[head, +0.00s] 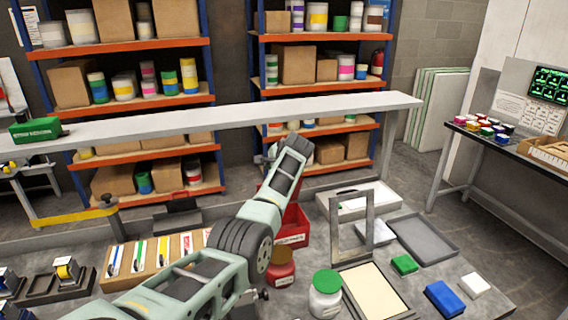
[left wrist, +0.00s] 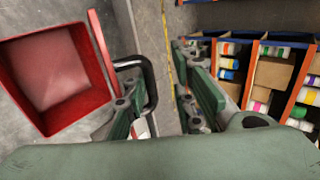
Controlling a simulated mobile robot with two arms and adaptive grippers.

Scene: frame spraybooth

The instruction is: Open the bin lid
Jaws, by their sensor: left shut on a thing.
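The red bin (head: 294,232) stands on the bench in the head view, partly hidden behind my left arm. In the left wrist view the bin (left wrist: 55,75) is open and its empty-looking inside shows. Its red lid (left wrist: 102,55) is seen nearly edge-on, standing up at the bin's right side. A black handle (left wrist: 148,82) sticks out from the lid. My left gripper (left wrist: 155,78) is at this handle and shut on it. In the head view my wrist hides the fingers. My right gripper is not in view.
A red jar (head: 281,270) and a white jar with a green lid (head: 326,297) stand close to my left arm. An upright grey frame (head: 369,225), a grey tray (head: 424,238) and blue block (head: 444,299) lie right. A white beam (head: 230,118) crosses behind, before shelves.

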